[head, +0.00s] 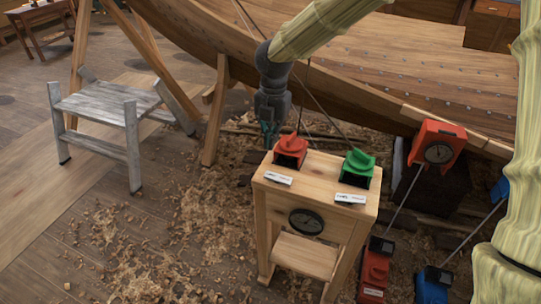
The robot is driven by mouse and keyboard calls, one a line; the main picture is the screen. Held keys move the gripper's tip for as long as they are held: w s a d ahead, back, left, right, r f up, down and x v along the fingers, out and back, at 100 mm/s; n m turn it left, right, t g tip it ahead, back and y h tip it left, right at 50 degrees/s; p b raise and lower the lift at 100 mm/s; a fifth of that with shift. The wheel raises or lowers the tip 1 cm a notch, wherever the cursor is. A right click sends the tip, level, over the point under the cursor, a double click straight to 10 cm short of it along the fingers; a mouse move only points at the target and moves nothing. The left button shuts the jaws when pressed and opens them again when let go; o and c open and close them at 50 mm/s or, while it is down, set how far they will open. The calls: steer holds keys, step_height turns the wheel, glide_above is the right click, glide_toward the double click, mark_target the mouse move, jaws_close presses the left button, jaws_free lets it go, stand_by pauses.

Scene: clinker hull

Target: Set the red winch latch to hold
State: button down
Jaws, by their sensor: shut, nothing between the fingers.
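A red winch (291,150) with a red latch on top sits on the left of a wooden stand's top. A green winch (358,165) of the same shape sits to its right. A small white label lies in front of each, its text too small to read. My gripper (269,135) points down just behind and left of the red winch, with its fingers shut and empty. I cannot tell whether the fingertips touch the winch; the winch may hide part of them. The latch's exact setting is too small to tell.
The wooden stand (320,178) has a dark dial (306,222) on its front. A red gauge box (437,146) stands at right, with red and blue units below it. The boat hull (370,85) rises behind. A grey wooden trestle (100,103) stands left. Shavings cover the floor.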

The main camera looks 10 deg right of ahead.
mark_target(271, 178)
steer(key=f, duration=0.6)
steer(key=f+p, duration=0.1)
steer(key=f, duration=0.6)
steer(key=shift+w+a+f, duration=0.15)
steer(key=shift+a+f, duration=0.05)
steer(key=shift+f, duration=0.05)
steer(key=shift+p, duration=0.45)
steer(key=shift+a+f+g+h+p, duration=0.15)
steer(key=shift+g+h+p, duration=0.2)
steer(key=shift+p, duration=0.5)
steer(key=shift+w+f+b, duration=0.15)
steer(key=shift+f+b, duration=0.1)
steer(key=shift+b, duration=0.15)
steer(key=shift+d+r, duration=0.2)
steer(key=shift+d, duration=0.05)
steer(key=shift+s+p, duration=0.2)
steer(key=shift+p, duration=0.2)
steer(key=shift+s+d+r+p, duration=0.25)
steer(key=shift+s+d+p, duration=0.05)
steer(key=shift+d, duration=0.1)
steer(key=shift+r, duration=0.1)
